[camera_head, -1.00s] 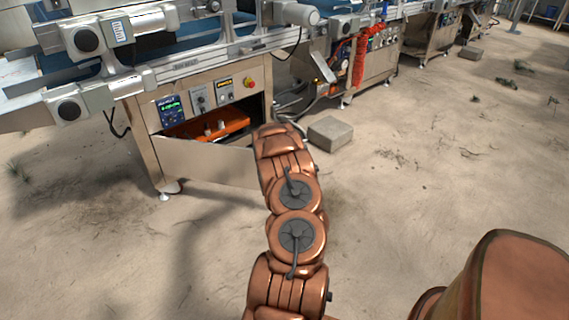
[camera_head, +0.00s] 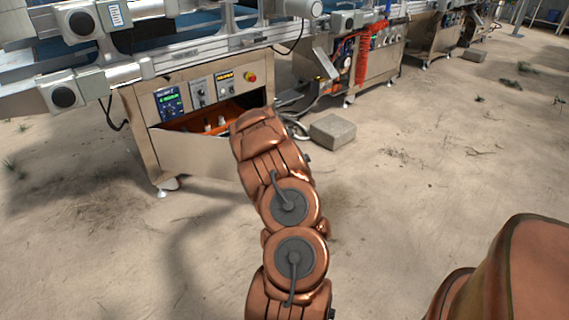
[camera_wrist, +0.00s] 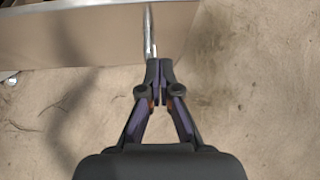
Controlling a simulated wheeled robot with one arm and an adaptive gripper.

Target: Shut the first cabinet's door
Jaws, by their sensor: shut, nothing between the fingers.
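The first cabinet (camera_head: 140,122) stands at the left in the head view, below the conveyor. Its door (camera_head: 190,154) is a plain metal panel, partly open, with the orange interior (camera_head: 205,122) showing above it. In the wrist view the door (camera_wrist: 85,38) fills the upper left, with a slim silver upright bar, seemingly its handle (camera_wrist: 149,32). My gripper (camera_wrist: 158,68) is shut and empty, its fingertips at the lower end of that bar. I cannot tell whether they touch. In the head view my arm hides the gripper and the door's right end.
A control panel (camera_head: 208,90) with a screen and buttons sits above the opening. A grey block (camera_head: 332,131) lies on the sand to the right, near cables. More machines stand farther back. The sandy ground in front is open.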

